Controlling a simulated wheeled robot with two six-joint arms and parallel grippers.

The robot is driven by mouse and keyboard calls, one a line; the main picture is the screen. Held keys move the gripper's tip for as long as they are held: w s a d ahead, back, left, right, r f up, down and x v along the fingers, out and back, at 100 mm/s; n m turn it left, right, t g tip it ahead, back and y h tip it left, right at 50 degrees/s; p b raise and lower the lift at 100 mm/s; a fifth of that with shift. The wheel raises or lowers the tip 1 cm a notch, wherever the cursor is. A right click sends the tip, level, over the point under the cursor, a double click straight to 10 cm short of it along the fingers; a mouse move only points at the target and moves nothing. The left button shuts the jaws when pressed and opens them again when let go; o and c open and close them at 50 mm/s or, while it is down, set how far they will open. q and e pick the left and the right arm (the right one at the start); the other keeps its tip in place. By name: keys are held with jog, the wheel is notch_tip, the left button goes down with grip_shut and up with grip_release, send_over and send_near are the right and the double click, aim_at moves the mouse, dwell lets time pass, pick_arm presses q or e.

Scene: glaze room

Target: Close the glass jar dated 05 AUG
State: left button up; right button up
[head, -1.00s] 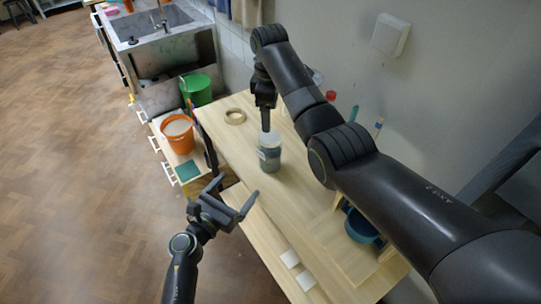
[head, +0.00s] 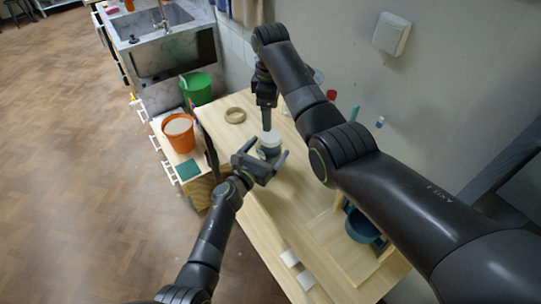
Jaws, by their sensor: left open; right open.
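A glass jar (head: 270,139) with a pale top and darker contents stands on the wooden table. Its date is too small to read, and I cannot tell whether the pale top is a lid or the rim. My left gripper (head: 267,149) is open, low at the jar's near side. Its fingers point towards the jar and hide part of its lower body; I cannot tell whether they touch it. My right gripper (head: 266,126) points down just above the jar's top and is open; its fingers overlap from this angle.
On the wooden table (head: 310,210) are a tape roll (head: 235,115), a teal bowl (head: 361,226) and white tiles (head: 290,258). An orange bucket (head: 178,135) and a green bucket (head: 196,89) stand to the left. The table's front middle is clear.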

aim_at(270, 135)
pick_arm(q)
jog(key=shift+x, duration=0.75)
jog(key=shift+c, duration=0.2)
jog(key=c, duration=1.5)
grip_shut()
pick_arm(e)
jog(key=n, duration=0.6)
jog(key=shift+n, duration=0.3)
jog(key=n, duration=0.6)
jog(key=shift+n, duration=0.4)
jog(key=shift+f, duration=4)
